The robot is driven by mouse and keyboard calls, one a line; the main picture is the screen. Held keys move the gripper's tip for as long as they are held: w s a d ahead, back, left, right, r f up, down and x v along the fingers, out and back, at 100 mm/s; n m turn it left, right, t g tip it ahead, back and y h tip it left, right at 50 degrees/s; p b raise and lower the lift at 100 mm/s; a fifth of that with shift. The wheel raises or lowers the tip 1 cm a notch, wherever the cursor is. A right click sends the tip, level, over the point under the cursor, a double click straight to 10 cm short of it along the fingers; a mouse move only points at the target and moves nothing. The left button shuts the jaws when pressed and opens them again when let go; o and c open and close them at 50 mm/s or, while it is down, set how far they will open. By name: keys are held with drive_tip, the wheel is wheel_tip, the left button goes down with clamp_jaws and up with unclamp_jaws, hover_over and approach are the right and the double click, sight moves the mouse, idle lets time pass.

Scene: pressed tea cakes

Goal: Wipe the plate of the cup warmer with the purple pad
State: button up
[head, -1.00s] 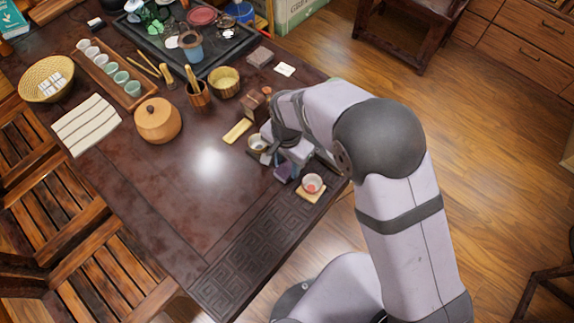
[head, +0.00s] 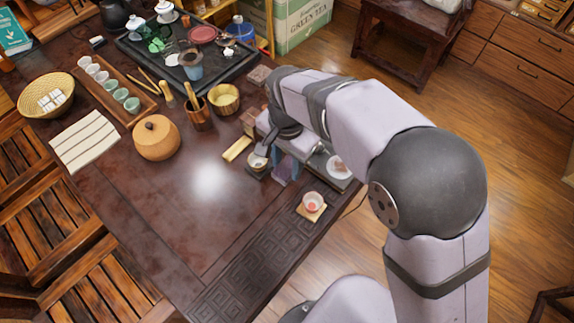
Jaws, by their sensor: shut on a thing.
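The purple pad (head: 285,169) hangs upright below my gripper (head: 284,156), which is shut on it. My wrist and forearm hide part of the jaws. The pad appears to be above the table, to the left of the cup warmer (head: 347,183). The warmer is a dark grey box near the table's right edge. Its pale round plate (head: 336,174) is partly visible, with a small brownish mark on it. The pad is apart from the plate.
A small cup (head: 257,160) stands just left of my gripper. A pinkish-white cup (head: 313,200) sits on a wooden coaster (head: 311,215) in front of the warmer. A bamboo piece (head: 237,148) lies further left. The table's middle is clear.

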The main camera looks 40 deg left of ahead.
drive_tip(key=shift+o, duration=1.3)
drive_tip(key=shift+c, duration=0.8)
drive_tip(key=shift+w+r, duration=0.15)
drive_tip(key=shift+r, duration=0.05)
drive_tip(key=w+d+r+m+p, duration=0.35)
drive_tip(key=w+d+p, duration=0.45)
drive_tip(key=p, duration=0.4)
drive_tip(key=shift+w+a+f+n, duration=0.1)
drive_tip(key=shift+w+f+n, duration=0.55)
drive_tip(key=shift+n, duration=0.25)
drive_tip(key=shift+w+a+f+n, duration=0.1)
drive_tip(key=shift+w+f+n, duration=0.4)
drive_tip(key=shift+f+n, duration=0.3)
